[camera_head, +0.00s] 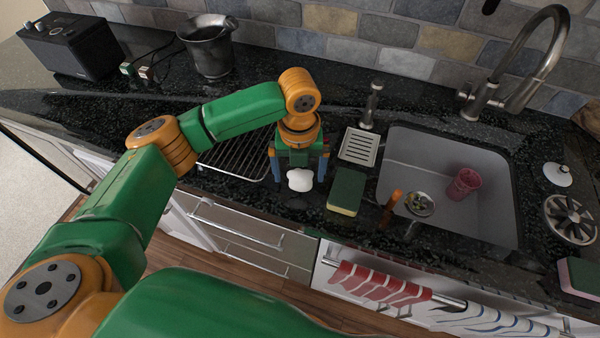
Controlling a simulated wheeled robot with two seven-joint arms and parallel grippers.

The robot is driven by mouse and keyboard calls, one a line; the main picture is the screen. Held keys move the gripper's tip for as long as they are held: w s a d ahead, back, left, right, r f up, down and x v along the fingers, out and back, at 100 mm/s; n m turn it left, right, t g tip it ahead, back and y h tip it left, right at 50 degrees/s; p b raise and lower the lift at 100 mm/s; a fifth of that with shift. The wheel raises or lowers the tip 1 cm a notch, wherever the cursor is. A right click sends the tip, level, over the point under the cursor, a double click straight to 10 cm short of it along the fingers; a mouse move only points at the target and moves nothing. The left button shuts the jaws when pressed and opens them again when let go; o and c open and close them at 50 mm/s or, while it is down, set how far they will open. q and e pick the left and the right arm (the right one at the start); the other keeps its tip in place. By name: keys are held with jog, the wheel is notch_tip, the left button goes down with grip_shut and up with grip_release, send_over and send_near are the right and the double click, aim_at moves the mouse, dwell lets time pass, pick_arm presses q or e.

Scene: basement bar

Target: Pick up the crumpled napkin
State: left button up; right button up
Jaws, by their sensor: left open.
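The crumpled napkin (300,180) is a small white lump on the dark counter, left of the green-and-yellow sponge. My left gripper (298,178) is right over it, pointing down, with its fingers spread on either side of the napkin. The jaws are open. I cannot tell whether the fingers touch the napkin. My right gripper does not show in the head view.
A sponge (346,191) and a white slotted dish (359,147) lie close on the right. A wire rack (238,158) is on the left. The sink (489,215) holds a red cup (462,184). A metal bucket (208,52) stands at the back.

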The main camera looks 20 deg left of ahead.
pick_arm(q)
jog(key=shift+w+f, duration=0.15)
jog(key=shift+f, duration=0.2)
jog(key=shift+w+f, duration=0.1)
jog(key=shift+w, duration=0.1)
jog(key=shift+c, duration=0.2)
jog(key=shift+s, duration=0.15)
jog(key=c, duration=1.1)
jog(key=shift+c, duration=0.7)
